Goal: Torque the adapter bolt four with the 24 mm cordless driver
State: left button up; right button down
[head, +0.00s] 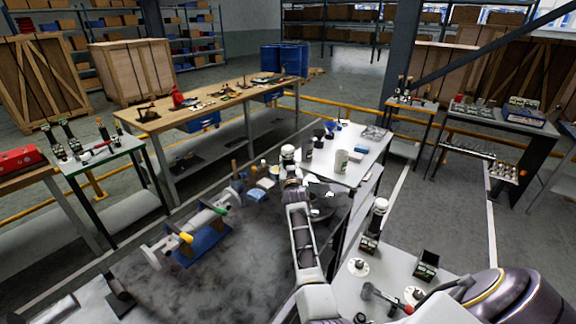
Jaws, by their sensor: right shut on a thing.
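My right arm rises from the bottom right to the middle of the head view. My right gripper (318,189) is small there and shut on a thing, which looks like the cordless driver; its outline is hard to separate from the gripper. A long grey shaft assembly (190,238) with yellow and green parts lies on a blue cradle (203,246), left of the gripper and apart from it. Adapter bolt four cannot be made out; it is too small or hidden. My left gripper is not in view.
A white table (372,150) with cups and parts stands just beyond the gripper. A pale bench (345,293) with a dark holder (426,265) and a red-headed tool is at lower right. A long wooden-topped bench (215,97) stands behind.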

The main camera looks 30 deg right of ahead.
jog(key=shift+s+f+b, duration=0.1)
jog(key=shift+f+b, duration=0.3)
jog(key=shift+f, duration=0.3)
dwell(2.7)
jog(key=shift+r, duration=0.1)
